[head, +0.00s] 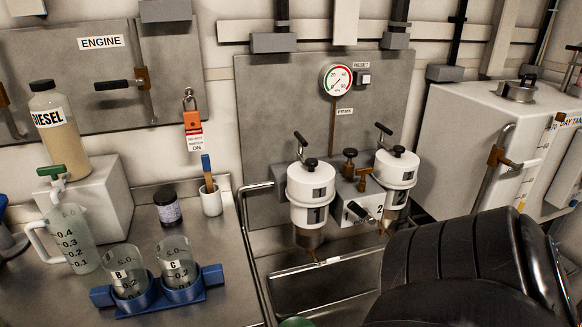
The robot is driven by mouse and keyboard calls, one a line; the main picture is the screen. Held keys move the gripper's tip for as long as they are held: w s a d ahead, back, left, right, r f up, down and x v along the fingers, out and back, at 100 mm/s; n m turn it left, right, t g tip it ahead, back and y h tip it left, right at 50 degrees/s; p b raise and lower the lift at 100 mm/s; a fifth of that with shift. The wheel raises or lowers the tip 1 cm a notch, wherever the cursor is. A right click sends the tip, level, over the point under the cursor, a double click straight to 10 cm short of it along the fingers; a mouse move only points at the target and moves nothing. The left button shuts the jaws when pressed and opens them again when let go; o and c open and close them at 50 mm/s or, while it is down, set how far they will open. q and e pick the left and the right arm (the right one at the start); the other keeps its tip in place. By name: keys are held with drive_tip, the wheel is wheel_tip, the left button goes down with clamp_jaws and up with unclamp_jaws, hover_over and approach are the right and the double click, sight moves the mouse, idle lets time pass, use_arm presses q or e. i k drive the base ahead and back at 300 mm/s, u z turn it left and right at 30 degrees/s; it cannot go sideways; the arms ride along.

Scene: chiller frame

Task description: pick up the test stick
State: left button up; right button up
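A stick with a blue upper end and a brown lower part (207,172) stands nearly upright in a small white cup (212,203) on the metal bench. It appears to be the test stick; its lower end is hidden inside the cup. Neither of my grippers shows in the head view. A large black ribbed shape, apparently part of my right arm, fills the lower right. It hides what is behind it.
A dark lidded jar (168,207) stands left of the cup. Beakers B (127,268) and C (177,264) sit in a blue holder (212,275) in front. A measuring jug (73,240) and diesel bottle (60,135) are left. An orange lock (192,121) hangs above. A metal rail (244,240) edges the bench.

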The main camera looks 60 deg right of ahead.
sight(205, 159)
drive_tip(key=z, duration=2.65)
drive_tip(key=k, duration=1)
drive_tip(key=u, duration=0.95)
drive_tip(key=i, duration=1)
drive_tip(key=k, duration=0.5)
drive_tip(key=u, duration=0.55)
drive_tip(key=i, duration=0.25)
drive_tip(key=z, duration=0.55)
